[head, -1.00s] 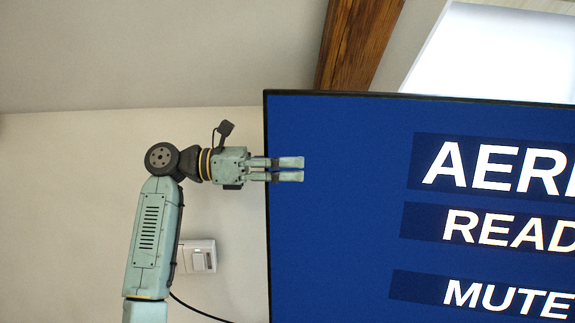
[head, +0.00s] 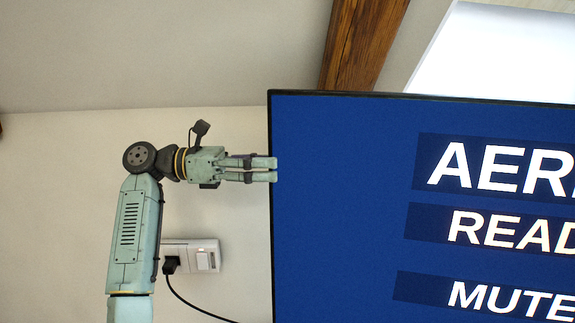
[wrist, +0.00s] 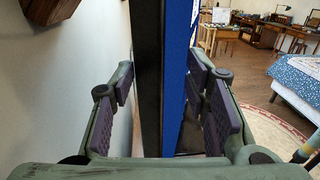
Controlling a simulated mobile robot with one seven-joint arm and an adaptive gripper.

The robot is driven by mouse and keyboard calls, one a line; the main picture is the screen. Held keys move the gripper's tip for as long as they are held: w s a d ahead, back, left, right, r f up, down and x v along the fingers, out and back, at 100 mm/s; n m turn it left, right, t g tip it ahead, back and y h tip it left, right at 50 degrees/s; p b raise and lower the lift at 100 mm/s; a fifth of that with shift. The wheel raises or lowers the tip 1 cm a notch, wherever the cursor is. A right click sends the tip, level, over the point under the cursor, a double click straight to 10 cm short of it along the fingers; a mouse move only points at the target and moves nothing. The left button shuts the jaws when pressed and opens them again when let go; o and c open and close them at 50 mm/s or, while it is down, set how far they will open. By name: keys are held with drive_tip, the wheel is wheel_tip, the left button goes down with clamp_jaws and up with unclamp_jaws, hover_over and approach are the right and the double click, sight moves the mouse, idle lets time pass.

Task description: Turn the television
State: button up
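The television (head: 340,220) is a large flat screen, blue with white words such as "AERI", "READ" and "MUTE", and it fills the right of the head view. Its thin black left edge stands upright. My gripper (head: 276,169) is at this left edge, with its fingertips just overlapping the screen's border. In the wrist view, my open gripper (wrist: 163,92) has one finger on each side of the television's black edge (wrist: 148,75). The blue screen face is towards the right finger. Whether either pad touches the television is hard to tell.
A wall socket with a plug and switch (head: 203,257) is on the wall below my gripper, with a black cable running right. A wooden beam (head: 360,45) is behind the television. In the wrist view, a bed (wrist: 297,80) and desks (wrist: 220,32) stand farther off at right.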

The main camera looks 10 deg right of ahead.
drive_tip(key=v, duration=0.6)
drive_tip(key=shift+a, duration=0.15)
